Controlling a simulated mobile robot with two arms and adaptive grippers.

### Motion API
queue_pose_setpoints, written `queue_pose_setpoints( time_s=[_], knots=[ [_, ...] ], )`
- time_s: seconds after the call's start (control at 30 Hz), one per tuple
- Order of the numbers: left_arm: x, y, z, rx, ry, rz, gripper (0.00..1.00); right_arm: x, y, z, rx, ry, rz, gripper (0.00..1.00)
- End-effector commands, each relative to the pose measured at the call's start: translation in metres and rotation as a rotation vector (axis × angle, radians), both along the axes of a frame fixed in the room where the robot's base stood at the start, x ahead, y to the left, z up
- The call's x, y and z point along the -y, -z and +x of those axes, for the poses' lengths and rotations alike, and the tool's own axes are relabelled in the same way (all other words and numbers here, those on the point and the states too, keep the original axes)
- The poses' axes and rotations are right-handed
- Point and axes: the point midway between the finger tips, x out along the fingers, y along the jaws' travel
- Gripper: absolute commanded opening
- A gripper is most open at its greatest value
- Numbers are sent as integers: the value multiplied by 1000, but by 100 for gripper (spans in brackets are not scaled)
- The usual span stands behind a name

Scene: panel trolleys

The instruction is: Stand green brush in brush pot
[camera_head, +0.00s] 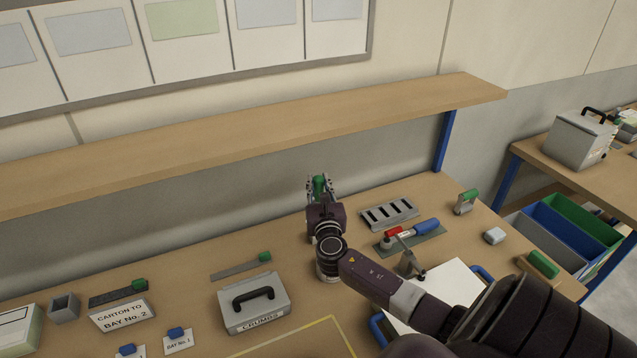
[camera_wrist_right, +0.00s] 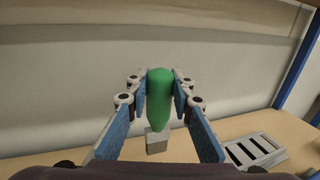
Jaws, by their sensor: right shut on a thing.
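My right gripper (camera_head: 320,184) is shut on the green brush (camera_head: 319,187), over the back part of the bench near the wall. In the right wrist view the brush's green handle (camera_wrist_right: 159,98) stands nearly upright between the blue finger pads of the gripper (camera_wrist_right: 159,88). A grey block (camera_wrist_right: 157,141) shows below the handle; I cannot tell whether it is the brush's head or a pot under it. A small grey square open-topped container (camera_head: 64,307), possibly the brush pot, stands at the far left of the bench. My left gripper is not in view.
A slotted grey rack (camera_head: 390,212) lies right of the gripper. Nearby are tools with red and blue handles (camera_head: 420,228) and a green-topped tool (camera_head: 466,201). A grey CRUMBS box (camera_head: 252,304) stands in front. A wooden shelf (camera_head: 250,130) overhangs the back of the bench.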

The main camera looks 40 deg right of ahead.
Motion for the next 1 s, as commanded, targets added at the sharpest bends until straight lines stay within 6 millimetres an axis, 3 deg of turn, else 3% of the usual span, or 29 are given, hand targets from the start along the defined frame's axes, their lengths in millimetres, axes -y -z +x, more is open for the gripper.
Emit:
queue_pose_setpoints(
  time_s=[0.13, 0.43, 1.0],
  knots=[
    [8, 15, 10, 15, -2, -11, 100, 0, 18, 0, 0, 0, 0, 0],
    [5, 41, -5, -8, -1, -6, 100, 0, 45, 0, 0, 0, 0, 0],
    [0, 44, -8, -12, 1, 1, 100, 0, 49, 0, 0, 0, 0, 0]
  ],
)
